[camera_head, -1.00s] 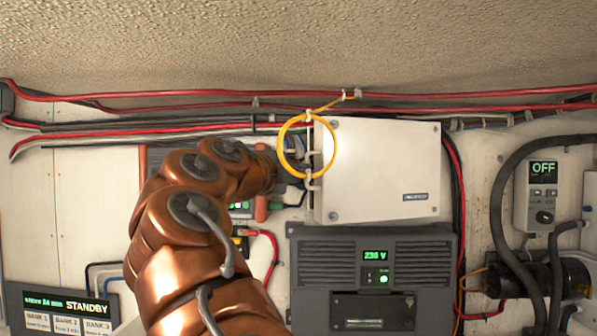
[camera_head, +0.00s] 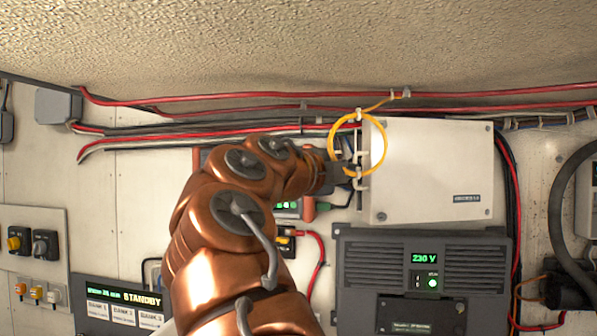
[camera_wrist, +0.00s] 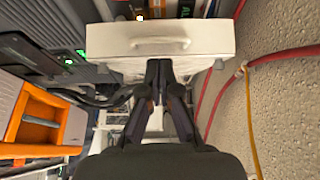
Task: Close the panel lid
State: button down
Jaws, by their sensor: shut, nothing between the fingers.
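The white panel box (camera_head: 430,172) is on the wall right of centre in the head view. Its narrow left side has a handle (camera_head: 362,180). In the wrist view that white side (camera_wrist: 110,42) spans the top middle, with its handle (camera_wrist: 160,46) across it. My gripper (camera_wrist: 158,66) is shut and empty, its tips just below the handle at the side's lower edge. I cannot tell whether they touch. In the head view my gripper (camera_head: 340,177) is left of the box and partly hidden. Whether the lid stands open is not clear.
A yellow cable loop (camera_head: 331,147) hangs in front of the box's left edge, close to my gripper. Red cables (camera_head: 230,98) run along the wall above. A dark inverter (camera_head: 375,280) is below the box. Switches (camera_head: 30,243) are at the far left.

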jog(key=shift+w+a+r+p, duration=0.1)
jog(key=shift+a+r+p, duration=0.1)
jog(key=shift+a+p, duration=0.55)
jog(key=shift+a+r, duration=0.1)
jog(key=shift+a, duration=0.15)
jog(key=shift+a, duration=0.25)
jog(key=shift+w+a, duration=0.25)
jog(key=shift+a, duration=0.25)
jog(key=shift+w+a, duration=0.2)
jog(key=shift+a, duration=0.3)
jog(key=shift+a, duration=0.1)
jog(key=shift+w+a, duration=0.2)
jog(key=shift+a, duration=0.35)
jog(key=shift+w+a, duration=0.2)
jog(key=shift+a, duration=0.35)
